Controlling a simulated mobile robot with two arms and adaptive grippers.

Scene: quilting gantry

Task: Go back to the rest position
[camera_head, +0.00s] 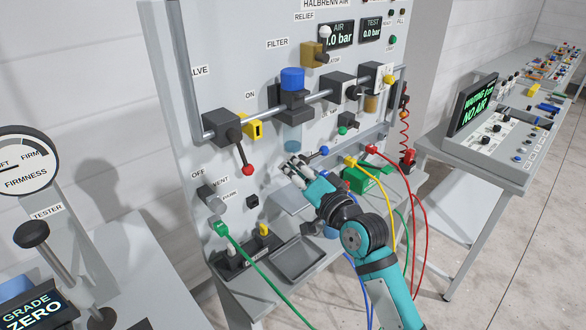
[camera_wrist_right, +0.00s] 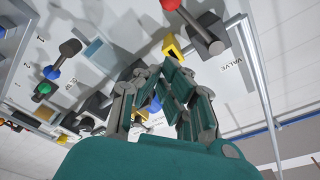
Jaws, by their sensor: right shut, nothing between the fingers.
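My right arm, teal and dark grey, reaches up from the lower right in the head view. Its right gripper (camera_head: 292,166) is shut and empty in front of the grey panel (camera_head: 190,90), to the right of the red-knobbed lever (camera_head: 247,169). In the wrist view, the fingers of my right gripper (camera_wrist_right: 160,78) stand close together, with the red knob (camera_wrist_right: 171,5) and a yellow block (camera_wrist_right: 170,46) beyond them. Whether the fingers touch the panel cannot be told. My left gripper is not in view.
A green box (camera_head: 369,181) with red, yellow and green hoses sits right of the gripper. An empty grey tray (camera_head: 297,260) lies on the shelf below. A tester (camera_head: 32,235) stands at the left, and a console bench (camera_head: 510,165) at the right. Floor between is clear.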

